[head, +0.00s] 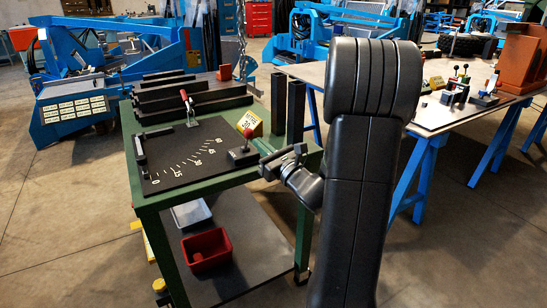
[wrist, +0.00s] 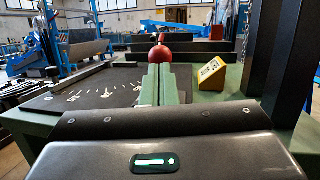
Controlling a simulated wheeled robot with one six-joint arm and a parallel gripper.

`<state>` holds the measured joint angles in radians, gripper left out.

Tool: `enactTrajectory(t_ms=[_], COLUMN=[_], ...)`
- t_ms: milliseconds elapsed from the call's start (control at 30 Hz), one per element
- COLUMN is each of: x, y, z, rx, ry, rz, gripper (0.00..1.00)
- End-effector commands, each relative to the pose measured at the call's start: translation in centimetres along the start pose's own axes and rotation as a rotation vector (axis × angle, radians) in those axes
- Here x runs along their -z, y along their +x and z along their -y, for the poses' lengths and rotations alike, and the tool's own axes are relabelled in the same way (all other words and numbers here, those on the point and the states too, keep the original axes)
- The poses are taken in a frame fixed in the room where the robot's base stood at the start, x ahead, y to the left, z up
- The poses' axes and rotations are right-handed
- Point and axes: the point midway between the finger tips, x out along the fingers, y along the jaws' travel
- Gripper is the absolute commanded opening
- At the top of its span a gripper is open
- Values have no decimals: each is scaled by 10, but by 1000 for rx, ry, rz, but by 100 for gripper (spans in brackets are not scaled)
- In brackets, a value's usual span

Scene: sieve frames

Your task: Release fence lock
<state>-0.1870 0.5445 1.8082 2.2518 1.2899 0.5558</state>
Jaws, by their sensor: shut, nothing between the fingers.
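A lever with a red ball knob (head: 247,133) stands on a small black base (head: 242,155) at the near right of the angle plate; I take it to be the fence lock. My gripper (head: 266,148) is at the table's right edge, pointing at this lever. In the wrist view, the green fingers of my gripper (wrist: 157,78) are shut together with nothing between them. The red knob (wrist: 160,54) shows straight beyond their tips, and the fingers hide the lever below it. I cannot tell whether they touch it. A red-handled clamp (head: 187,98) stands farther back.
The black plate (head: 190,150) carries an angle scale. A yellow labelled block (head: 252,123) sits behind the lever; it also shows in the wrist view (wrist: 212,73). Dark upright posts (head: 295,110) rise at the table's right. A red bin (head: 207,251) is on the lower shelf.

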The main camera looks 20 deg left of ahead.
Motion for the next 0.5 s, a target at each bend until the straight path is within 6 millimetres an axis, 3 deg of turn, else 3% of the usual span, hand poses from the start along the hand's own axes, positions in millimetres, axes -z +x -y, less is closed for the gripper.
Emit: enactTrajectory(t_ms=[200,500], x=[0,0], y=[16,16], z=[0,0], rx=[0,0], ry=[1,1], rz=[-1,-1], gripper=[0,0])
